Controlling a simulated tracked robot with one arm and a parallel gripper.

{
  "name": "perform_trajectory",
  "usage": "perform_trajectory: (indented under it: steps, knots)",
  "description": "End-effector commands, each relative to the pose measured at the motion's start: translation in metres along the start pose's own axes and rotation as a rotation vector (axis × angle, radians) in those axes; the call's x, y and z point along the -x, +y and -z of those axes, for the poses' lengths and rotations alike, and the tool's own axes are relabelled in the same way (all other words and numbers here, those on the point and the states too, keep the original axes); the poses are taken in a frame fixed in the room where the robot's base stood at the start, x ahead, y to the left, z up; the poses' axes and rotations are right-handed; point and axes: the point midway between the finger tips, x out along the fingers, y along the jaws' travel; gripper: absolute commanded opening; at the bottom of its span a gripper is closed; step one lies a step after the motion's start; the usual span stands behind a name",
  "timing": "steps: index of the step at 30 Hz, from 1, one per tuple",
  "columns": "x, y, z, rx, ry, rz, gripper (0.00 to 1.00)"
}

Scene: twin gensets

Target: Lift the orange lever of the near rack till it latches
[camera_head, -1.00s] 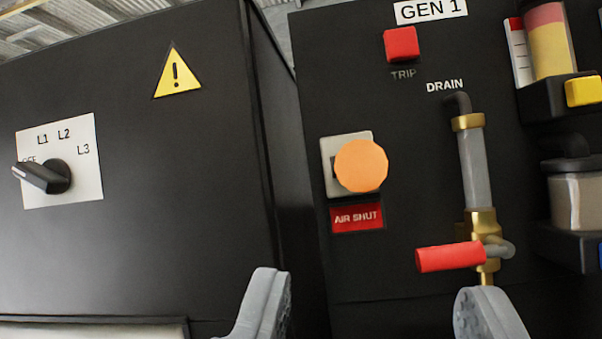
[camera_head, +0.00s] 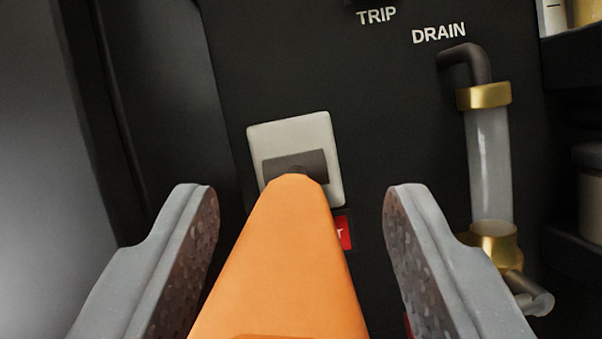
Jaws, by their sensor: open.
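The orange lever (camera_head: 285,260) runs from a dark pivot on a light grey plate (camera_head: 262,138) toward the camera, and its near end is cut off by the bottom of the picture. My gripper (camera_head: 298,200) is open, with one grey finger on each side of the lever. Clear gaps show between both fingers and the lever. The red label (camera_head: 343,233) below the plate is mostly hidden behind the lever.
A clear drain tube (camera_head: 490,165) with brass fittings (camera_head: 494,243) stands to the right, behind my right finger. The dark panel carries TRIP and DRAIN lettering. A dark cabinet side and a grey surface lie to the left.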

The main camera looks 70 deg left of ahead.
Motion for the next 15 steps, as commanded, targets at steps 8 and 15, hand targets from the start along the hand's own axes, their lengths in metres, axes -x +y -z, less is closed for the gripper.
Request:
perform_trajectory:
  steps: [8,15]
  knots:
    - [-0.005,0.0002,-0.0003,0.001,0.0,-0.001,0.47]
    - [-0.005,0.0,-0.0004,0.001,0.0,-0.001,0.16]
